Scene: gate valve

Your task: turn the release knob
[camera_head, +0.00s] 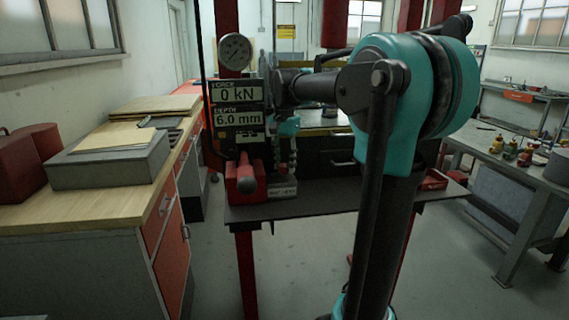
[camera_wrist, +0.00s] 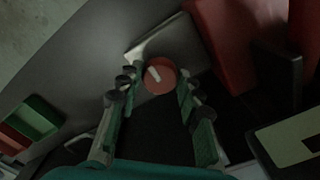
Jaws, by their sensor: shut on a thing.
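The release knob (camera_wrist: 160,76) is a round red knob with a white mark on its face, seen in the wrist view. My gripper (camera_wrist: 157,84) has its two fingers on either side of the knob, shut on it. In the head view my gripper (camera_head: 285,155) points down in front of the press, just above a small grey block with a label (camera_head: 284,191). The knob itself cannot be made out there.
A red unit with a rounded handle (camera_head: 246,180) stands left of my gripper. Above it are a round gauge (camera_head: 236,52) and a display (camera_head: 238,105) reading 0 kN and 6.0 mm. A wooden-topped bench (camera_head: 110,215) is at left, a workbench (camera_head: 505,165) at right.

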